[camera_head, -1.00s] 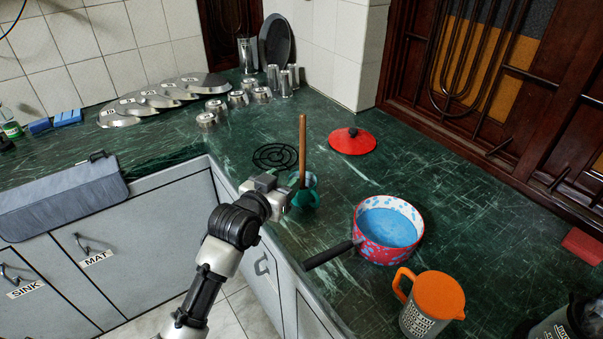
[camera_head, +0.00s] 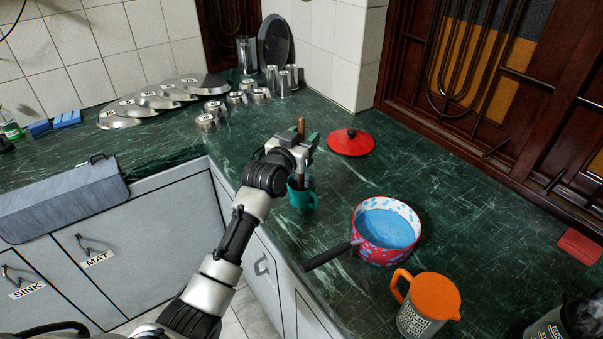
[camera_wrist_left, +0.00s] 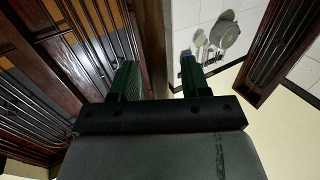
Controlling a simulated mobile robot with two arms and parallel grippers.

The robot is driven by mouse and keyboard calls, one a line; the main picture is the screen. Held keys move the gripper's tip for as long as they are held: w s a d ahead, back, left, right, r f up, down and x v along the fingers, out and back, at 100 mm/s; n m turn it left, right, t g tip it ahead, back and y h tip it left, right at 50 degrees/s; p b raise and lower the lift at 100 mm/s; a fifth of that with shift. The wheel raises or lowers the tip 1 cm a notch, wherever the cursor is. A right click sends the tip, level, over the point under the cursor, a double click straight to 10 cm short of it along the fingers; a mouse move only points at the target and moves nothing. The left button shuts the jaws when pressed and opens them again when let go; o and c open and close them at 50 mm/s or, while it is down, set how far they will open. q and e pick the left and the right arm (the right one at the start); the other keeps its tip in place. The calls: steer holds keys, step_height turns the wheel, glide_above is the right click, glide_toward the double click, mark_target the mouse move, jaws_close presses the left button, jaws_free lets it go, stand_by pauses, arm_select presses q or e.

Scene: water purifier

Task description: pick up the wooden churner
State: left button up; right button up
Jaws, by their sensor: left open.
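The wooden churner (camera_head: 301,126) stands upright in a teal mug (camera_head: 303,199) on the green counter. Its top end shows above my left gripper (camera_head: 302,143), which hides part of its handle. In the left wrist view, a brown upright shaft, which looks like the churner (camera_wrist_left: 153,50), runs between the two fingertips of my left gripper (camera_wrist_left: 158,78). The gripper is open, with its fingers on either side of the handle. I cannot tell whether either finger touches it. My right gripper is not in view.
An orange-lidded jug (camera_head: 430,305) is nearer. A red lid (camera_head: 351,142) lies behind. Steel cups (camera_head: 237,99) stand at the back left.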

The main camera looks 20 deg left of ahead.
arm_select(q)
steer(key=shift+w+d, duration=0.1)
steer(key=shift+w, duration=0.4)
jaws_close()
